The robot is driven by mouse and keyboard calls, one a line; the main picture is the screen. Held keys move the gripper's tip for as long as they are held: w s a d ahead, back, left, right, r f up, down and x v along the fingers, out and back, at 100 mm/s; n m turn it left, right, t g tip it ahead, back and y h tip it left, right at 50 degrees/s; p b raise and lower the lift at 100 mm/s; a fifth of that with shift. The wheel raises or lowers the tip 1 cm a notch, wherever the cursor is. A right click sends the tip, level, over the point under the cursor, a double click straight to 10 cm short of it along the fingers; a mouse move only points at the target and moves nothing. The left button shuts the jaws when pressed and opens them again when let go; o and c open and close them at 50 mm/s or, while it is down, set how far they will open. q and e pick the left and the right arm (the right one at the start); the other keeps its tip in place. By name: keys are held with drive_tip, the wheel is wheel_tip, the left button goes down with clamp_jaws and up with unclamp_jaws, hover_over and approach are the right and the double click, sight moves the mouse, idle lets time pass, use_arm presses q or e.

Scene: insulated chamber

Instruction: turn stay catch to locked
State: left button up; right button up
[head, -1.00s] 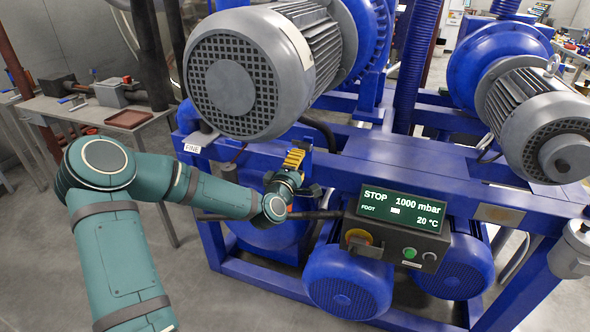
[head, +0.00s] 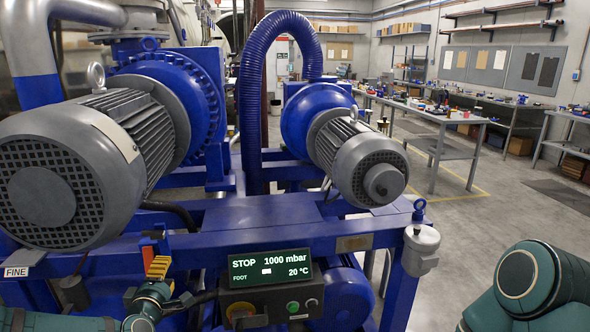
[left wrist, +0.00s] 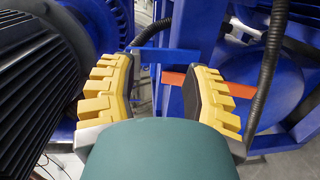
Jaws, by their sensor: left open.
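My left gripper (head: 158,268), with yellow ridged fingers, is at the blue frame's front rail, left of the control box. In the left wrist view the gripper (left wrist: 164,75) is open, with its two fingers well apart. A flat orange-red bar (left wrist: 232,88) passes behind the right finger, its end showing in the gap. A blue bar (left wrist: 165,53) lies beyond the fingertips. An orange-red piece (head: 147,256) also shows beside the gripper in the head view. I cannot tell for sure which part is the stay catch, nor whether a finger touches anything. My right gripper is out of view.
A large grey motor (head: 70,170) stands just above and left of the left gripper. A control box (head: 270,300) with a lit display reading STOP is to its right. A dark hose (left wrist: 268,70) hangs right of the gripper. Open floor lies at the right, before the benches.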

use_arm(q)
drive_tip(key=s+d+f+m+g+h, duration=0.3)
drive_tip(key=s+d+f+m+g, duration=0.15)
drive_tip(key=d+f, duration=0.5)
drive_tip(key=s+d+f+m+g+h, duration=0.3)
drive_tip(key=d+f+m+h, duration=0.15)
drive_tip(key=d+f, duration=0.5)
drive_tip(key=s+d+f+m+g, duration=0.3)
drive_tip(key=s+m, duration=0.1)
drive_tip(key=s, duration=0.4)
drive_tip(key=s+d+f+m+g+y, duration=0.1)
drive_tip(key=s+d+f+m+g, duration=0.2)
drive_tip(key=s, duration=0.5)
drive_tip(key=shift+d+f+m+g, duration=0.35)
drive_tip(key=shift+d+m+g, duration=0.15)
drive_tip(key=shift+m+g, duration=0.25)
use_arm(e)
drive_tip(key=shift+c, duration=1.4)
use_arm(q)
drive_tip(key=shift+a, duration=0.1)
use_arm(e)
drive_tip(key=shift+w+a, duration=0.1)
